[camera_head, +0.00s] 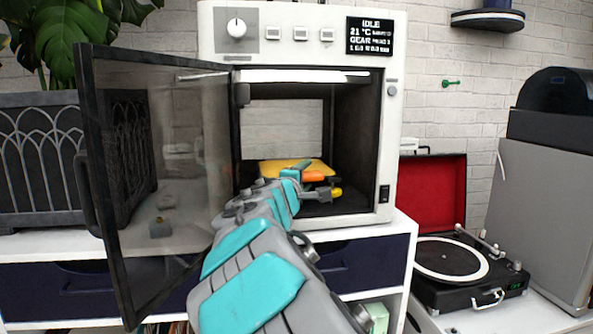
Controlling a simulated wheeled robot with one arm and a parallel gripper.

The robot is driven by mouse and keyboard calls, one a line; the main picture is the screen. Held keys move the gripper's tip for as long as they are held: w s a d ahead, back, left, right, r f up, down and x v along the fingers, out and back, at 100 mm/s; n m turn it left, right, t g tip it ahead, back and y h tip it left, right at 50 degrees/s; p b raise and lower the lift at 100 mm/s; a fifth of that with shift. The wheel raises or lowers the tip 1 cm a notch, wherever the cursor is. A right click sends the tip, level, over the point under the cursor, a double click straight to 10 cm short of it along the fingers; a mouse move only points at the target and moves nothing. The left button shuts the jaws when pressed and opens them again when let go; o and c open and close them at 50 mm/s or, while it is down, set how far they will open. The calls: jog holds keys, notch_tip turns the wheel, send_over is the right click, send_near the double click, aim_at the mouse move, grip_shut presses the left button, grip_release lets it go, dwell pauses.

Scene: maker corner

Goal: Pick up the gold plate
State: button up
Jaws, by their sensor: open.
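The gold plate (290,165) lies inside the open chamber of a white printer-like machine (383,165), towards its back. My arm reaches into the chamber from the front and hides the near left part of the plate. My gripper (326,184) is open at the chamber's mouth, with orange and yellow parts at its end. It is just in front of the plate and to the right of its middle in the picture. I cannot tell whether it touches the plate, and nothing shows held in it.
The machine's glass door (165,190) stands open to the left of my arm. The chamber's side walls bound the space around the gripper. A record player (450,262) with a red-lined lid stands to the right. A planter (40,150) is at the left.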

jog(key=shift+w, duration=0.25)
jog(key=shift+c, duration=0.2)
grip_shut()
dwell(0.3)
